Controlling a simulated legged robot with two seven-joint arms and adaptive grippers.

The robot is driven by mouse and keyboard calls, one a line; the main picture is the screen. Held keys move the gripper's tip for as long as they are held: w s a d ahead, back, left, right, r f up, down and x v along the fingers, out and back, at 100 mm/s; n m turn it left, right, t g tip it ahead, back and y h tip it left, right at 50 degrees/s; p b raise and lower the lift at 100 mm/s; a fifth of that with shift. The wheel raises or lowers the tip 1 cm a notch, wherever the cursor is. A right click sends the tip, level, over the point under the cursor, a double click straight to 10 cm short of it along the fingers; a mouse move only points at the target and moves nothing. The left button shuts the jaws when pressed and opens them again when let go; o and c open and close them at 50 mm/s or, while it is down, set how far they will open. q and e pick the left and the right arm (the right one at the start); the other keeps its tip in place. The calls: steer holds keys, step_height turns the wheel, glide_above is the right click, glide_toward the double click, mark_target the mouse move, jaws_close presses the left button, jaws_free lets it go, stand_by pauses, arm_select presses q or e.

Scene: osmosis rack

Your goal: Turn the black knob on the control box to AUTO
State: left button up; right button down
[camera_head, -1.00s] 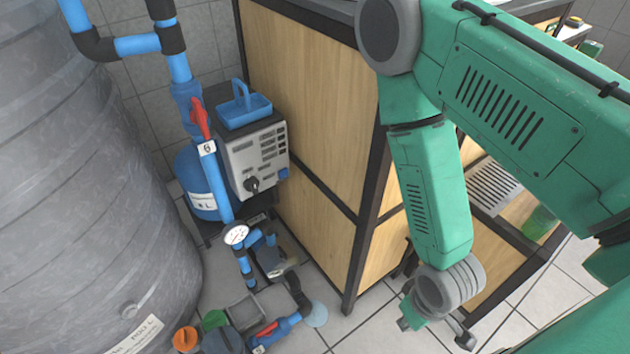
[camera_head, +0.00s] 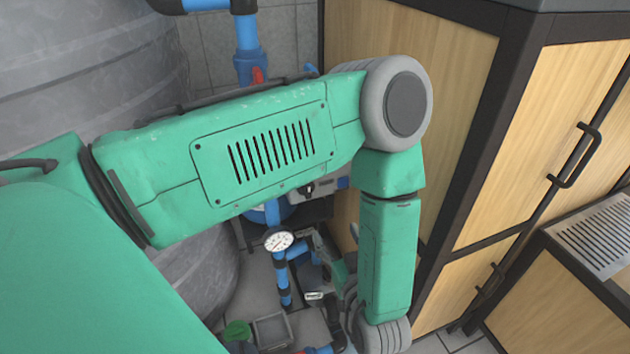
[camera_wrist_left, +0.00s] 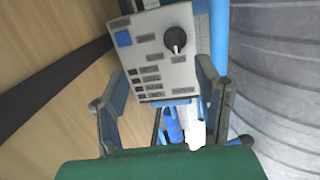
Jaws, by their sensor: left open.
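The control box (camera_wrist_left: 150,75) is a light grey panel with labels, a blue button and a black knob (camera_wrist_left: 175,40). It fills the upper middle of the left wrist view. My left gripper (camera_wrist_left: 160,68) is open, its fingers spread to either side of the panel in that view, with nothing held. The knob lies between them in the picture, nearer the right finger; no contact shows. I cannot read the knob's setting. In the head view my left arm hides most of the control box (camera_head: 328,186); its lower edge shows under the forearm. My right gripper is not in view.
A large grey tank (camera_head: 70,50) stands at left. Blue pipes (camera_head: 246,35) and a round gauge (camera_head: 279,240) are close to my arm. A wood-panelled cabinet (camera_head: 545,130) with dark frames stands at right. Fittings crowd the floor below.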

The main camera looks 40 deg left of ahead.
arm_select(q)
steer(key=y, duration=0.1)
steer(key=n+g+b, duration=0.1)
steer(key=b, duration=0.1)
glide_toward(310, 192)
steer(key=a+f, duration=0.1)
steer(key=shift+y, duration=0.3)
steer(key=b+x, duration=0.2)
steer(key=x, duration=0.7)
steer(key=shift+w+d+r, duration=0.1)
steer(key=shift+w+r, duration=0.05)
steer(key=shift+w, duration=0.05)
steer(key=shift+w+a, duration=0.1)
steer(key=shift+a, duration=0.25)
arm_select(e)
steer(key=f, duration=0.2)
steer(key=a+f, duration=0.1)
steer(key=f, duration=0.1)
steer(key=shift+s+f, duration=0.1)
arm_select(q)
steer(key=shift+d, duration=0.1)
steer(key=shift+d, duration=0.15)
steer(key=c, duration=1.1)
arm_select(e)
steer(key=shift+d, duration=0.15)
